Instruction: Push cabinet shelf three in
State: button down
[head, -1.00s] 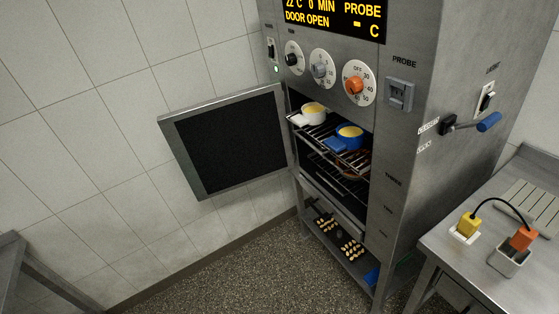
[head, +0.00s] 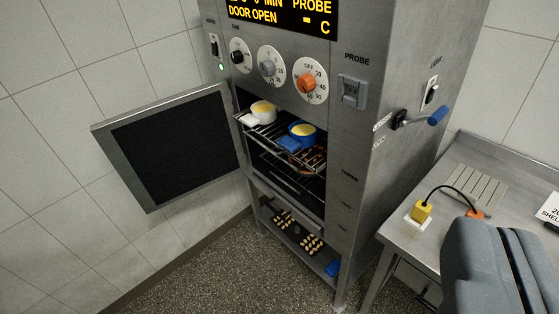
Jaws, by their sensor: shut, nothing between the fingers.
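The steel cabinet (head: 349,200) stands in the middle with its front door open. Its upper wire shelf (head: 262,130) holds a white pot (head: 263,112) and a blue pot (head: 302,134), both with yellow contents, and sticks out of the front. Another rack (head: 285,172) shows below it, with something brown partly hidden behind the blue pot. I cannot tell which one is shelf three. My gripper (head: 498,228) is shut and empty at the lower right, in front of the side table and well apart from the shelves.
The open dark door (head: 178,146) swings out to the left. A blue-handled lever (head: 420,118) juts from the cabinet's right side. The steel side table (head: 398,232) bears a yellow plug (head: 421,212). Trays of small items sit on the bottom level (head: 318,262). Floor in front is clear.

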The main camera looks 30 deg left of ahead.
aim_at(246, 133)
jog(key=i, duration=0.9)
jog(key=z, duration=0.05)
